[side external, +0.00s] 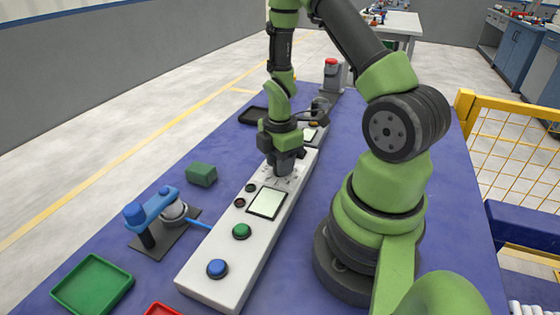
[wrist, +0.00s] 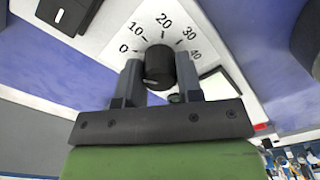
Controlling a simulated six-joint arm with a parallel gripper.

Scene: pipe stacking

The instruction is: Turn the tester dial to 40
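The tester dial (wrist: 158,62) is a black round knob on a white plate with the scale numbers 0, 10, 20, 30 and 40 around it. In the wrist view, 0 is at the left and 40 at the right. A small pale mark shows on the knob's near face; I cannot read its setting surely. My gripper (wrist: 159,64) has one finger on each side of the knob, with no clear gap. In the side view, my gripper (side external: 283,168) points down at the white panel (side external: 215,278) and hides the dial.
The panel also carries a blue button (side external: 217,268), a green button (side external: 241,231) and a pale screen (side external: 267,202). A blue clamp-like fixture (side external: 152,213), a green block (side external: 201,174) and a green tray (side external: 92,285) stand left of it. A red-topped switch (side external: 331,62) is at the back.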

